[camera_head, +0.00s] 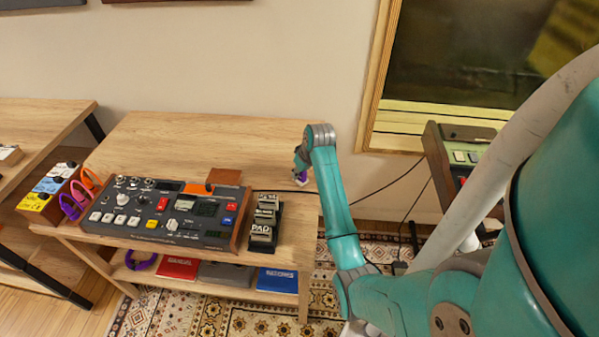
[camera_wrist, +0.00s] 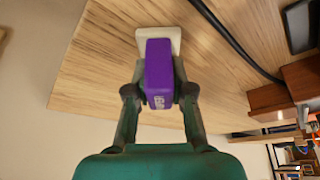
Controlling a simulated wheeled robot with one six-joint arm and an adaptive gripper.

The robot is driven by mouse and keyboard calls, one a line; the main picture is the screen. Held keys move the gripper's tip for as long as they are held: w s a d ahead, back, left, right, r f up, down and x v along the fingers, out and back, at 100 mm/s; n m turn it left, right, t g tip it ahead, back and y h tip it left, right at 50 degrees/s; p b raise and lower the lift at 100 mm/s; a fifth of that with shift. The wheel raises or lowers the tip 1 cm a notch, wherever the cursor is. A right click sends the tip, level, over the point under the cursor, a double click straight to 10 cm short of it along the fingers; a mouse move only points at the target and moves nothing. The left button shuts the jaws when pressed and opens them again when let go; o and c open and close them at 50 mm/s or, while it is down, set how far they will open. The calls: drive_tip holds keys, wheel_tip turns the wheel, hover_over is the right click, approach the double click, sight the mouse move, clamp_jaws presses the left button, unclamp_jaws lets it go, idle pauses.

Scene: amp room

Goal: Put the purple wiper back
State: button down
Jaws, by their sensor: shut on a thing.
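The purple wiper (camera_wrist: 158,72) is a small block with pale marks on its side. It is between the two fingers of my gripper (camera_wrist: 158,90), which is shut on it in the wrist view. A cream, rounded flat piece (camera_wrist: 172,38) shows at the wiper's far end. I cannot tell whether it is part of the wiper or a separate rest. In the head view my gripper (camera_head: 301,174) is at the right end of the wooden table (camera_head: 225,140), and only a bit of purple shows there. The gap between wiper and tabletop is unclear.
A control console (camera_head: 165,213) with knobs and buttons fills the table's front left. A black pedal (camera_head: 264,222) stands to its right, and a brown block (camera_head: 224,176) behind it. A black cable (camera_wrist: 235,42) runs close to the wiper. The table's back is clear.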

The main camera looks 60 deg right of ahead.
drive_tip(key=shift+f, duration=0.1)
drive_tip(key=c, duration=1)
unclamp_jaws()
drive_tip(key=v, duration=1.2)
